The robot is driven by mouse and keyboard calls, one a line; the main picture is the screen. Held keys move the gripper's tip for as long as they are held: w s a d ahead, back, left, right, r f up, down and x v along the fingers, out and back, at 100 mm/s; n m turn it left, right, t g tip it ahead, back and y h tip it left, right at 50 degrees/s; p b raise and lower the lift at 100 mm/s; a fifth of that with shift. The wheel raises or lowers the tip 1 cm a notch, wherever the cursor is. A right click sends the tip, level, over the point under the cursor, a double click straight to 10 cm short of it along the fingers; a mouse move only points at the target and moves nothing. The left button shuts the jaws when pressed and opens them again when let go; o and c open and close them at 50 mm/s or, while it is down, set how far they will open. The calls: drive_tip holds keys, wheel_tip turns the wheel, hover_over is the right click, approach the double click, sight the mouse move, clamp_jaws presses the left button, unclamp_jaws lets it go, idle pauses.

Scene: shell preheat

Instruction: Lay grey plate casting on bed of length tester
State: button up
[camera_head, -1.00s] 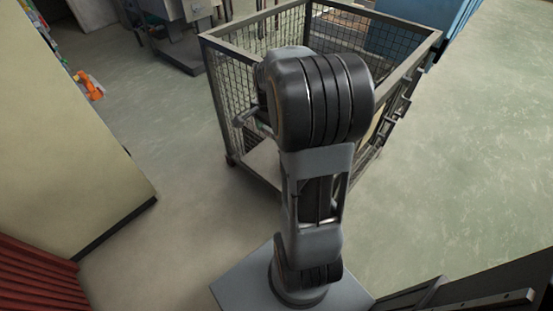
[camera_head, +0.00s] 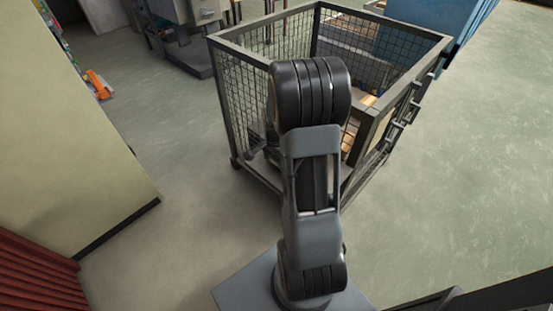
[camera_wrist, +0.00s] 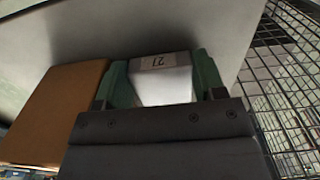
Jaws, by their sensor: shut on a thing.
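My gripper (camera_wrist: 162,72) shows in the wrist view with its two green fingers shut on a light grey block-like piece, which I take to be the grey plate casting (camera_wrist: 165,88). The piece carries a pale label with a dark number, upside down, near its far edge. Its lower part is hidden behind the dark gripper body. In the head view my arm reaches toward the wire cage, and the gripper and the held piece are hidden. I cannot make out the length tester or its bed in either view.
A wire mesh cage (camera_head: 236,105) stands ahead; its mesh is close on the right in the wrist view (camera_wrist: 285,85). A brown block (camera_wrist: 55,112) lies left of the fingers. A beige cabinet (camera_head: 75,150) stands left and a blue box (camera_head: 425,25) behind. Floor at right is clear.

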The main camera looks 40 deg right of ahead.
drive_tip(key=shift+f, duration=0.1)
drive_tip(key=o, duration=0.7)
drive_tip(key=shift+f, duration=0.1)
drive_tip(key=shift+c, duration=0.2)
drive_tip(key=shift+o, duration=1)
